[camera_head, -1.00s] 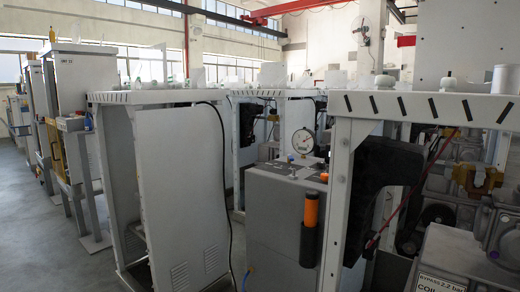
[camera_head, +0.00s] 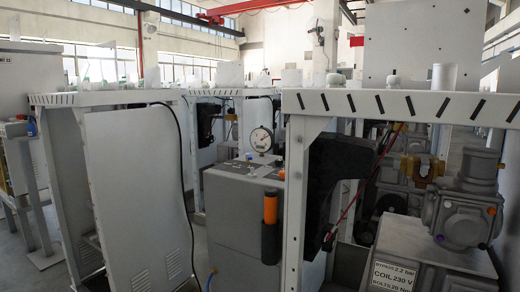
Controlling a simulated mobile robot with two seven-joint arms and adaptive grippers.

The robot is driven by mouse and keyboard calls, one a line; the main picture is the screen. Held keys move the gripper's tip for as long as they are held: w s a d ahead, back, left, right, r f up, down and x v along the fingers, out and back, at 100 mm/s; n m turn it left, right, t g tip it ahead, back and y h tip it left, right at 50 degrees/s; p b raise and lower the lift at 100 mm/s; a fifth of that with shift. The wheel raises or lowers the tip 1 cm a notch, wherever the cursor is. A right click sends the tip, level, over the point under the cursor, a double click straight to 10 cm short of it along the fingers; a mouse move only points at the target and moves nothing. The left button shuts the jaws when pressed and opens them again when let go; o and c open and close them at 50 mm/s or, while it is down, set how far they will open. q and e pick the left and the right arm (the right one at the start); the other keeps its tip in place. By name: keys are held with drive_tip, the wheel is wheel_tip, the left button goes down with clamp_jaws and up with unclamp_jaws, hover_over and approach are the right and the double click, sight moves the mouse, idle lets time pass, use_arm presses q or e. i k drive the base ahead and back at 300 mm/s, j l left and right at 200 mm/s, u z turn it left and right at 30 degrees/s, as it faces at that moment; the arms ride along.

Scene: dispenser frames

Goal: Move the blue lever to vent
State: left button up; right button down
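No blue lever can be made out in the head view. A dispenser frame (camera_head: 298,180) with a white top rail stands at the right. No vent marking is legible. Neither of my grippers is in view.
A grey box (camera_head: 232,212) with a pressure gauge (camera_head: 261,139) and an orange-handled holder (camera_head: 270,207) stands left of the near frame. Another frame with a white side panel (camera_head: 138,195) stands further left. Grey floor (camera_head: 45,272) shows at the lower left.

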sight(248, 157)
drive_tip(key=i+j+z, duration=0.1)
drive_tip(key=z, duration=0.4)
drive_tip(key=j+z, duration=0.3)
drive_tip(key=z, duration=0.15)
drive_tip(key=j+z, duration=0.25)
drive_tip(key=z, duration=0.25)
drive_tip(key=j+z, duration=0.25)
drive_tip(key=j, duration=0.3)
drive_tip(key=k+j+z, duration=0.1)
drive_tip(key=j+z, duration=0.15)
drive_tip(key=j, duration=0.35)
